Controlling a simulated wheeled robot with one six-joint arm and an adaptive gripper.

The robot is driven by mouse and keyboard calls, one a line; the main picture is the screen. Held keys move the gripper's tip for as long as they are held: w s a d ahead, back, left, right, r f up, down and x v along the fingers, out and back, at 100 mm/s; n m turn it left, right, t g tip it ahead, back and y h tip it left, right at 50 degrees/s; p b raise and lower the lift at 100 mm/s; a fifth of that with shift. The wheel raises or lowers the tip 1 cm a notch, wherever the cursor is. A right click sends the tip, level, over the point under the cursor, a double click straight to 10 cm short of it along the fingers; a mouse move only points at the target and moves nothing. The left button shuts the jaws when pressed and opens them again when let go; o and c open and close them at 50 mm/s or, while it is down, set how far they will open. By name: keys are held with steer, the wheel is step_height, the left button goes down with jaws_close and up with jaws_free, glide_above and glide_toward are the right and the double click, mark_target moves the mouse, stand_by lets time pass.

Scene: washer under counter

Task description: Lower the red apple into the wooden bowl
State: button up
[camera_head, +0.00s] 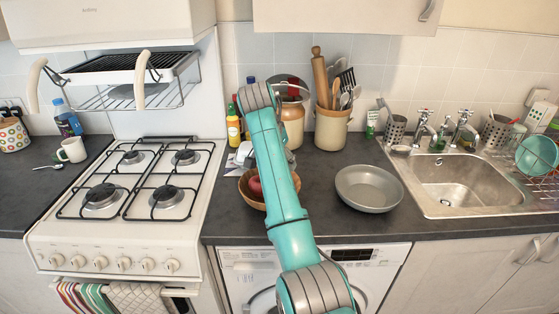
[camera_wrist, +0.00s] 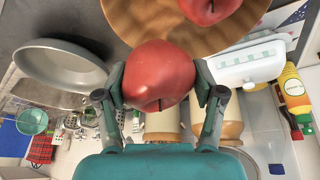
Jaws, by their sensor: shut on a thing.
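My gripper (camera_wrist: 162,84) is shut on a red apple (camera_wrist: 157,72) in the wrist view, one finger on each side of it. The wooden bowl (camera_wrist: 122,14) shows at the top of the wrist view, partly cut off, and the held apple overlaps its rim in the picture. A second red apple (camera_wrist: 207,8) lies in the bowl. In the head view the wooden bowl (camera_head: 249,200) stands on the dark counter, partly covered by my arm, with a red apple (camera_head: 255,186) showing in it. I cannot make out my gripper clearly in the head view.
A grey metal pan (camera_head: 369,189) stands right of the bowl; the sink (camera_head: 460,180) is farther right. The gas stove (camera_head: 135,190) is on the left. A utensil crock (camera_head: 331,128) and bottles (camera_head: 234,125) stand behind. Bare counter (camera_head: 325,215) lies between bowl and pan.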

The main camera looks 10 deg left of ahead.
steer(key=shift+f, duration=0.15)
steer(key=shift+f, duration=2.6)
steer(key=shift+f, duration=0.1)
steer(key=o, duration=1.3)
